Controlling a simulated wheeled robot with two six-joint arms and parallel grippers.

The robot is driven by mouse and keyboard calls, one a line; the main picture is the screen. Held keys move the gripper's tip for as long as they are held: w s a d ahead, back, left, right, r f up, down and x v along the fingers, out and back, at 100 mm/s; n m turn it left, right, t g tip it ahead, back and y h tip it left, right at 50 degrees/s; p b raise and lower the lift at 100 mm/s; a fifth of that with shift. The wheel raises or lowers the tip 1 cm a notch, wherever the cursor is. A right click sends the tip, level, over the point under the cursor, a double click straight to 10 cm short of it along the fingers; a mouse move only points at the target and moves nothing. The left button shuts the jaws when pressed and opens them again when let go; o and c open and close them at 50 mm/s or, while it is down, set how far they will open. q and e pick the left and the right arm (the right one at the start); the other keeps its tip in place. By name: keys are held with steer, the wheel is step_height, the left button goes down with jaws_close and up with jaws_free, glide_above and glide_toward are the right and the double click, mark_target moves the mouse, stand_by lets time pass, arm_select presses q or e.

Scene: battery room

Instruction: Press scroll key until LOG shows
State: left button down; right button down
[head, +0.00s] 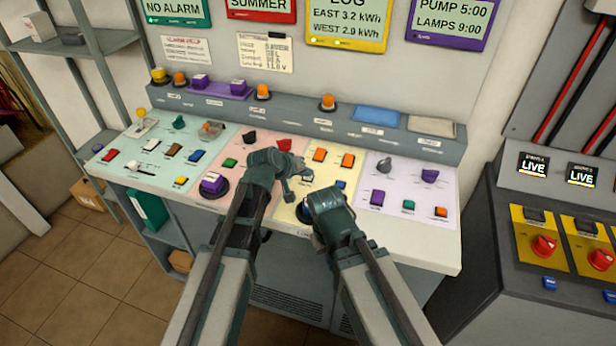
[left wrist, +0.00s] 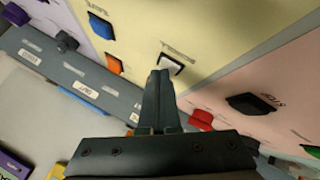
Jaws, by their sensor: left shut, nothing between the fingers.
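A yellow display (head: 347,28) on the back wall is cut off by the top edge; its heading looks like LOG, above EAST 3.2 kWh and WEST 2.9 kWh. In the left wrist view, a pale key (left wrist: 171,64) sits on the yellow panel section, with a label too small to read. My left gripper (left wrist: 160,73) is shut and empty, its tips overlapping the key's near edge; I cannot tell if they touch. In the head view my left gripper (head: 300,180) is over the yellow section. My right gripper (head: 322,205) is low over its front; its fingers are not clear.
Two orange keys (head: 334,158) and a red key (head: 284,145) lie close to my left gripper. A raised ledge (head: 350,128) with buttons runs behind the sloped panel. A grey cabinet with red knobs (head: 543,246) stands at right. Shelving (head: 75,47) stands at left.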

mark_target(306, 181)
stand_by(0.4)
arm_select(q)
steer(key=shift+r+p, duration=0.85)
step_height(306, 181, up, 5)
steer(key=p, duration=0.5)
stand_by(0.6)
